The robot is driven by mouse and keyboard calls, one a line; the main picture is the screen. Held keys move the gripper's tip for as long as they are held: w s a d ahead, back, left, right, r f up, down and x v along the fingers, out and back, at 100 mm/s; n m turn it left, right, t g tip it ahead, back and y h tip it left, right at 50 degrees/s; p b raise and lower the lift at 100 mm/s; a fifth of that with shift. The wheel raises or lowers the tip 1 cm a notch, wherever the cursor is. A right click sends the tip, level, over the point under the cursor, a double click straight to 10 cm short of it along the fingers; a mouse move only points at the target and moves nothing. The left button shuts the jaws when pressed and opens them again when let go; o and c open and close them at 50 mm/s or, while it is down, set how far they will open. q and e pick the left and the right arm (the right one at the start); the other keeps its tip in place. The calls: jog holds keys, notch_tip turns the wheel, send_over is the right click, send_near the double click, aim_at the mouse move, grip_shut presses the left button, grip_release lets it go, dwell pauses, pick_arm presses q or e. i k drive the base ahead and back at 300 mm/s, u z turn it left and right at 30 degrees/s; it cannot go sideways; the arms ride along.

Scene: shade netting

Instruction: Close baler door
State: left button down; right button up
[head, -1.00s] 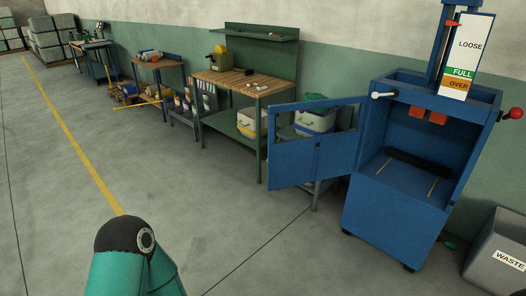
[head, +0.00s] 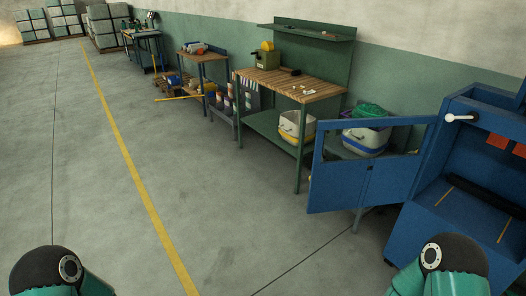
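The blue baler (head: 425,232) stands at the right, cut off by the frame edge. Its door (head: 365,178) is swung wide open to the left, a blue panel with an open window frame in its upper part. Through the opening the chamber shows a dark bar and orange-red flaps. A white-knobbed handle (head: 458,118) sticks out at the chamber's upper left edge. Parts of both my teal arms show at the bottom left and bottom right, apart from the door. Neither gripper is in view.
A wood-topped workbench (head: 290,84) stands along the wall left of the door. White bins (head: 365,140) sit behind the door. A smaller bench (head: 203,57) and stacked bales (head: 107,25) are farther back. The concrete floor with its yellow line (head: 135,168) is clear.

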aim_at(353, 183)
jog(key=u, duration=0.15)
jog(key=i, duration=0.9)
jog(key=z, duration=0.55)
jog(key=i, duration=0.75)
jog(key=z, duration=0.75)
jog(key=k, duration=0.7)
jog(key=z, duration=0.2)
jog(key=i, duration=0.75)
jog(key=u, duration=0.1)
